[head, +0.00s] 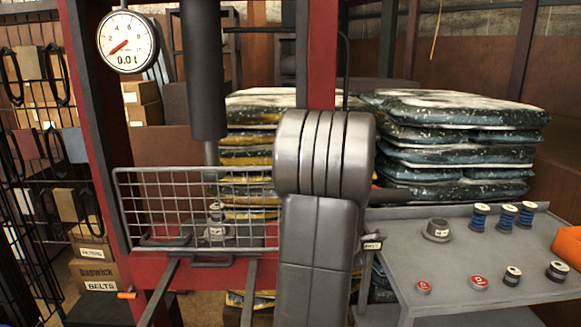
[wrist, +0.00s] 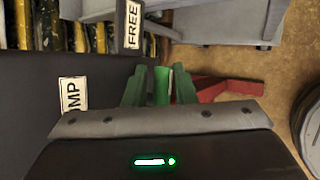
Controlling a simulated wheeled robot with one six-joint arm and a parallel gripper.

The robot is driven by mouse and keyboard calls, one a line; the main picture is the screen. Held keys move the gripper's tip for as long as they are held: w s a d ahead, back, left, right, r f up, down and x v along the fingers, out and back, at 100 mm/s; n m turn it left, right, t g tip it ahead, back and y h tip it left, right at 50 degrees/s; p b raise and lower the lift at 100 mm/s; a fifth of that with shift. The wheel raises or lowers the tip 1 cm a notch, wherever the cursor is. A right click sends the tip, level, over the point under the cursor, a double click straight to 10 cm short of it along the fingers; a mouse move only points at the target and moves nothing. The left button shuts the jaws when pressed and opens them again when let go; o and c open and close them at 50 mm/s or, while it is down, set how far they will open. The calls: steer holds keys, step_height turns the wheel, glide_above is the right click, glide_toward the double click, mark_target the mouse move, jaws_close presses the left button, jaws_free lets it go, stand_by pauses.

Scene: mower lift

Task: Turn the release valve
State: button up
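In the wrist view, my gripper (wrist: 160,82) shows two dark green fingers. A brighter green upright cylinder (wrist: 162,86) stands between them, perhaps the release valve's handle; I cannot confirm this. A narrow gap shows on its left and a thinner one on its right, so the fingers look open around it. A label ending "MP" (wrist: 73,94) is at the left and a "FREE" label (wrist: 133,24) at the top. In the head view, my own grey arm hides the gripper and the valve area.
The red press frame (head: 320,50) carries a dial gauge (head: 127,41) and wire guard (head: 150,205). A grey cart (head: 450,275) with spools stands at right. Stacked bags (head: 460,130) are behind. A black rack (head: 30,180) is at left. A red part (wrist: 225,90) lies right of the fingers.

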steer(key=shift+r+h+b, duration=0.1)
steer(key=shift+h+b, duration=0.5)
steer(key=shift+b, duration=0.15)
